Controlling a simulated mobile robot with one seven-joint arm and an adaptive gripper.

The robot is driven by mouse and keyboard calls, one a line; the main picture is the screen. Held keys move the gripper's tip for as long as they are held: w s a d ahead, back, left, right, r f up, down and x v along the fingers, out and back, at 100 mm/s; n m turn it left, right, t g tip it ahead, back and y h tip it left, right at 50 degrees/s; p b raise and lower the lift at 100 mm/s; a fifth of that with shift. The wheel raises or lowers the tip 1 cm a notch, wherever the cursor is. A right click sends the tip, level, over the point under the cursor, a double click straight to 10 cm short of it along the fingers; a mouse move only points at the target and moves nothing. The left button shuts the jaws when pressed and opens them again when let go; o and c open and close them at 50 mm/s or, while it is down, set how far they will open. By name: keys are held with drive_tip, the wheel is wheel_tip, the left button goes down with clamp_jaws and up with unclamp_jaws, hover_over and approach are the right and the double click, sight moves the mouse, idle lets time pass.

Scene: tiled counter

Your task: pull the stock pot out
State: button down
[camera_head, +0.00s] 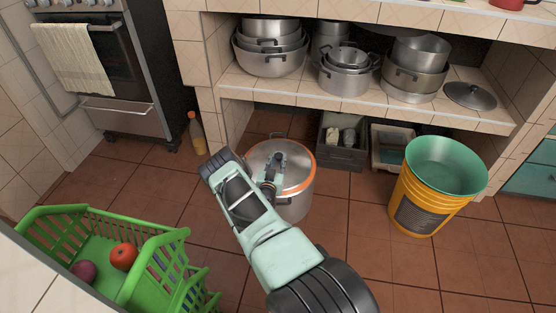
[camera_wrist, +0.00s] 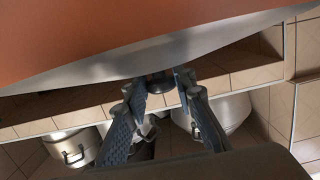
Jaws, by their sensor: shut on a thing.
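The stock pot (camera_head: 295,206) is a large silver pot with an orange band around its lid. It stands upright on the tiled floor in front of the low shelf, in the middle of the head view. My gripper (camera_head: 279,161) is over the lid, shut on a dark fitting at the top of the pot. In the wrist view my gripper's two fingers (camera_wrist: 160,84) close around this dark part, beside a silver and orange surface of the pot (camera_wrist: 150,57). My arm hides the pot's left front side.
A yellow bucket with a green inside (camera_head: 425,200) stands to the right. A green basket (camera_head: 150,270) with fruit is at the lower left. A bottle (camera_head: 196,133) stands behind, left. Crates (camera_head: 342,157) sit under the shelf of pots (camera_head: 450,115). Floor between pot and bucket is clear.

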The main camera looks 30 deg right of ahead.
drive_tip(key=c, duration=1.7)
unclamp_jaws()
drive_tip(key=shift+s+a+f, duration=0.15)
drive_tip(key=shift+s+f, duration=0.25)
drive_tip(key=shift+f, duration=0.3)
drive_tip(key=shift+c, duration=0.2)
drive_tip(key=shift+o, duration=1)
drive_tip(key=shift+w+r, duration=0.15)
drive_tip(key=shift+r, duration=0.15)
drive_tip(key=v, duration=1.2)
drive_tip(key=shift+w, duration=0.1)
